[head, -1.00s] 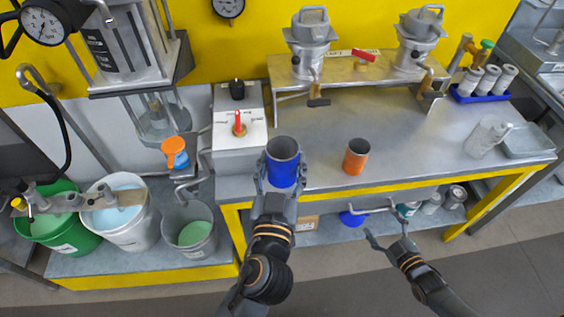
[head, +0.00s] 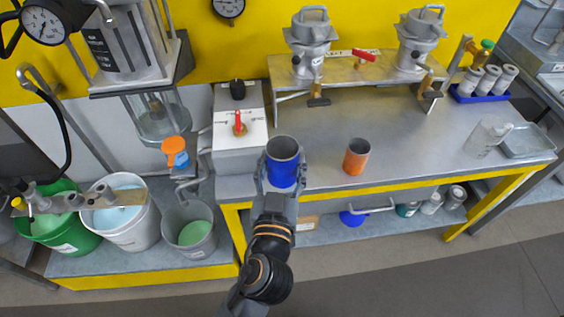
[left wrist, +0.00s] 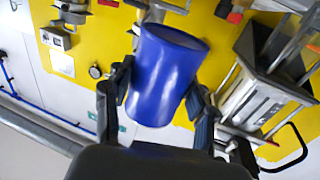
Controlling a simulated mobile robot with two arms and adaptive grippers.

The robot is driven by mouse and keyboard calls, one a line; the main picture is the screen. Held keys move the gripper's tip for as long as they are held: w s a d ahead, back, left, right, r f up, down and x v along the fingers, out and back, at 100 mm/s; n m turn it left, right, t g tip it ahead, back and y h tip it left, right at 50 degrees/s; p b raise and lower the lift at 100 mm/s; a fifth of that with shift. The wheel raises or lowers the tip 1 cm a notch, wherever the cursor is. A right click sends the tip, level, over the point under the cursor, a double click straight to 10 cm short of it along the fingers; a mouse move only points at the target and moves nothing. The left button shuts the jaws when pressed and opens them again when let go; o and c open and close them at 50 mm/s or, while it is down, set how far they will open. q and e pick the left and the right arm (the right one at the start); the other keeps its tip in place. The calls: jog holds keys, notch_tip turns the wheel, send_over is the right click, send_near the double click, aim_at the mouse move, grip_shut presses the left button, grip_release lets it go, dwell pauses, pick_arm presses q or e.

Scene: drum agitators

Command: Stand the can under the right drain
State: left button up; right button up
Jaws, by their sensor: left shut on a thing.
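My left gripper (head: 281,182) is shut on a blue open-topped can (head: 283,170). It holds the can roughly upright at the front edge of the steel bench, left of centre; I cannot tell how high it is. In the left wrist view the blue can (left wrist: 166,75) sits between the two fingers and looks tilted in that picture. The right drain (head: 432,97) hangs under the right steel hopper (head: 417,50), at the raised shelf's right end. The left drain (head: 318,98) is under the left hopper (head: 309,50). My right gripper is out of view.
An orange can (head: 356,158) stands on the bench right of the blue can. A blue tray (head: 483,95) with several small cans is at the back right, near a clear jar (head: 488,138). A white valve box (head: 238,130) stands left. The bench below the right drain looks clear.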

aim_at(268, 148)
pick_arm(q)
jog(key=s+a+f+n+y, duration=0.1)
jog(key=s+a, duration=0.2)
jog(key=a, duration=0.7)
jog(key=s+a+n+y, duration=0.1)
jog(key=s+a, duration=0.3)
jog(key=a, duration=0.7)
jog(key=shift+f+y, duration=0.4)
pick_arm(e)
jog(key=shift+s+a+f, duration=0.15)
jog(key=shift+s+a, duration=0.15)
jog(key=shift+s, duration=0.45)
pick_arm(q)
jog(key=shift+d, duration=0.1)
